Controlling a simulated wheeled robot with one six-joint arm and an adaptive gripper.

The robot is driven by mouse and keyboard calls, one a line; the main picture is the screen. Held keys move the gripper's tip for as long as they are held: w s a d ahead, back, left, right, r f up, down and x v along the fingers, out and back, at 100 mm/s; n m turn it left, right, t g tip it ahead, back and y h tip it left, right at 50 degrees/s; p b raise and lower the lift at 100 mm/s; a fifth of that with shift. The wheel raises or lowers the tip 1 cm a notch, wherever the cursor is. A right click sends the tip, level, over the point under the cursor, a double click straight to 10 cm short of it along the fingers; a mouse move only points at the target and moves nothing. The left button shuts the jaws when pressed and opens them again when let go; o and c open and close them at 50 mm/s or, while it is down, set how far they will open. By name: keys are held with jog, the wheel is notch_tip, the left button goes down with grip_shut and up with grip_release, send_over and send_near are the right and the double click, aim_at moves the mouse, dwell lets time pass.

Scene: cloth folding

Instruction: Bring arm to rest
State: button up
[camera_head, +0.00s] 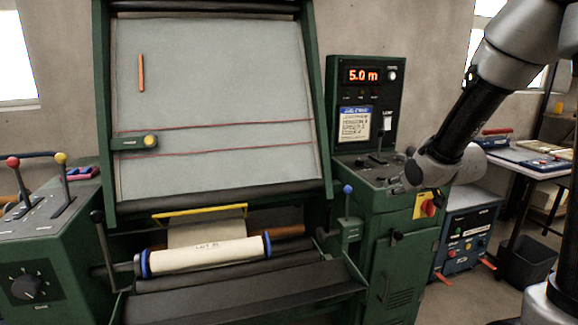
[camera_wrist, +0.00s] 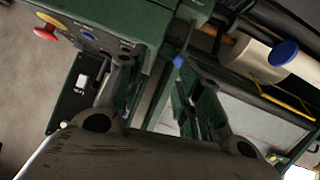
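My arm comes in from the upper right in the head view, and its wrist end (camera_head: 432,170) is in front of the green control cabinet, above the red stop knob. My gripper (camera_wrist: 163,78) shows in the wrist view with its two fingers apart and nothing between them that I can see it holding. In the head view the fingers are small and hard to make out against the cabinet. A blue-knobbed lever (camera_wrist: 178,62) shows beyond the fingers in the wrist view; it stands left of the arm in the head view (camera_head: 347,190).
The green machine has a grey inclined board (camera_head: 215,85) and a white cloth roll (camera_head: 205,256) with blue ends. The control cabinet (camera_head: 385,265) has a display reading 5.0 m. A lever console (camera_head: 45,235) stands left. A table (camera_head: 530,158) and dark bin (camera_head: 528,262) are right.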

jog(key=s+d+r+m+g, duration=0.1)
jog(key=s+r+g, duration=0.1)
jog(key=s, duration=0.8)
jog(key=s+d+r+m+g+h, duration=0.1)
jog(key=s+d+r+g, duration=0.1)
jog(key=s, duration=0.9)
jog(key=s+d+r+m+g, duration=0.1)
jog(key=s+r, duration=0.3)
jog(key=s, duration=0.6)
jog(key=shift+s+d+r+m+g+h, duration=0.15)
jog(key=shift+s+d+m+g+h, duration=0.2)
jog(key=shift+d+g, duration=0.35)
